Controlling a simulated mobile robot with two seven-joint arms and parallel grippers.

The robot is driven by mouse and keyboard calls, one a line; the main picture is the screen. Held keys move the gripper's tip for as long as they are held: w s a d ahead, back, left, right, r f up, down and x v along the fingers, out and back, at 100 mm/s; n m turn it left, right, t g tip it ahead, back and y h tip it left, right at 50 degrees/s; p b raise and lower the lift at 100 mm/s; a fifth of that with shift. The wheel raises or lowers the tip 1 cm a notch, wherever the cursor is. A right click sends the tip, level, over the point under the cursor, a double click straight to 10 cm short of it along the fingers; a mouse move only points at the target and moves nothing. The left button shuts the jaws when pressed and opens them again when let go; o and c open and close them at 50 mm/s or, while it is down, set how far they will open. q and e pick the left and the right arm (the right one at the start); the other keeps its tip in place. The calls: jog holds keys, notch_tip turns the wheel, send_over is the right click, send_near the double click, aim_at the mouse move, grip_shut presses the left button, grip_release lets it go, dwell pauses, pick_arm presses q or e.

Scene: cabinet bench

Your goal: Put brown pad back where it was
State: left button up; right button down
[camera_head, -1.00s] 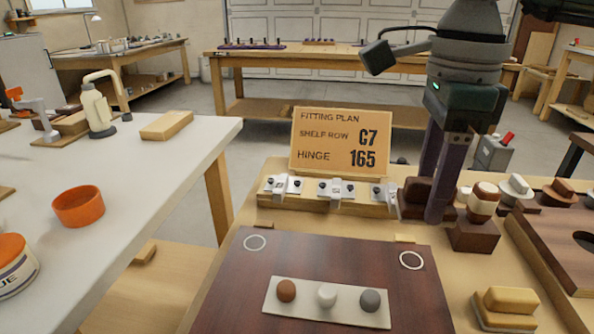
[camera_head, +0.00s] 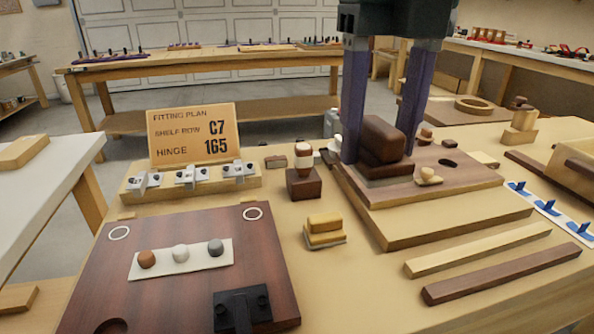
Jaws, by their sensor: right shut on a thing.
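The brown pad (camera_head: 384,139) is a dark brown stepped block with a grey underside. My right gripper (camera_head: 379,154) is shut on it, with one purple finger at its left and one at its right. The pad is over the left part of a raised brown board (camera_head: 455,188); I cannot tell whether it touches the board. My left gripper is not in view.
A yellow pad (camera_head: 325,226) and a dark-based stack (camera_head: 303,182) stand left of the board. The dark panel (camera_head: 190,290) carries a white strip with three round knobs. A sign (camera_head: 193,134) stands behind it. Two wooden strips (camera_head: 500,272) lie at front right.

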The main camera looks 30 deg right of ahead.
jog(key=b, duration=0.2)
send_over(352, 296)
notch_tip(352, 296, down, 15)
jog(key=shift+r, duration=0.2)
jog(key=shift+f+b, duration=0.35)
jog(key=shift+f, duration=2.25)
jog(key=shift+f, duration=0.15)
jog(key=shift+c, duration=1.1)
grip_release()
